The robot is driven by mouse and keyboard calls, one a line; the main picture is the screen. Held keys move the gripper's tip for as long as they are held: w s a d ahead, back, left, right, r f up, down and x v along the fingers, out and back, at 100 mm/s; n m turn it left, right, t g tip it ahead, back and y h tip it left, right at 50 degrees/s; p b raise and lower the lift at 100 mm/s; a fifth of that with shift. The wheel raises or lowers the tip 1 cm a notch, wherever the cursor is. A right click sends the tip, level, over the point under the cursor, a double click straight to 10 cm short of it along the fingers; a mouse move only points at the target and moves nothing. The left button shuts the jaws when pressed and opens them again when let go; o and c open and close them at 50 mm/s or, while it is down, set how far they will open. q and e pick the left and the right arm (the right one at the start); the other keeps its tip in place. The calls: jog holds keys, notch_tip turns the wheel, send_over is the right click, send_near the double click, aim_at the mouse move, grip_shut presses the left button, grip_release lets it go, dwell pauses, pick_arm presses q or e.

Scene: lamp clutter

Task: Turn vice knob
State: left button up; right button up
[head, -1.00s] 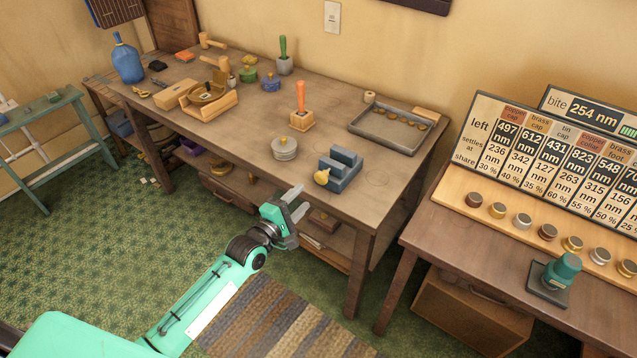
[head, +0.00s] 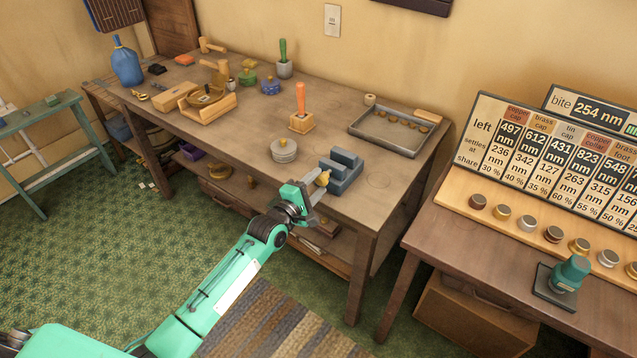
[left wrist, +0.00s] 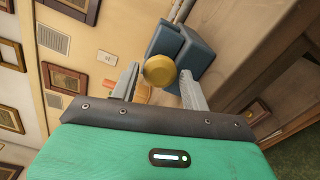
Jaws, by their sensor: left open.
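The vice (head: 342,171) is a blue-grey block with two raised jaws near the front edge of the workbench. Its brass-yellow knob (head: 323,178) faces me on the front left side. My left gripper (head: 319,183) is open, with its fingers reaching to either side of the knob. In the left wrist view the knob (left wrist: 160,71) sits between the two fingertips, with the vice (left wrist: 184,50) behind it. A gap shows on each side of the knob, so the fingers do not appear to press on it. My right gripper is not in view.
A second table with a number board (head: 550,150) stands at right. The bench top right of the vice is clear.

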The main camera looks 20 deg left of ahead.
pick_arm(q)
jog(key=c, duration=0.5)
jog(key=shift+n+p, duration=0.35)
jog(key=shift+n, duration=0.75)
jog(key=shift+c, duration=0.2)
jog(key=shift+n, duration=0.6)
jog(key=shift+f+n, duration=0.1)
jog(key=shift+n, duration=1.6)
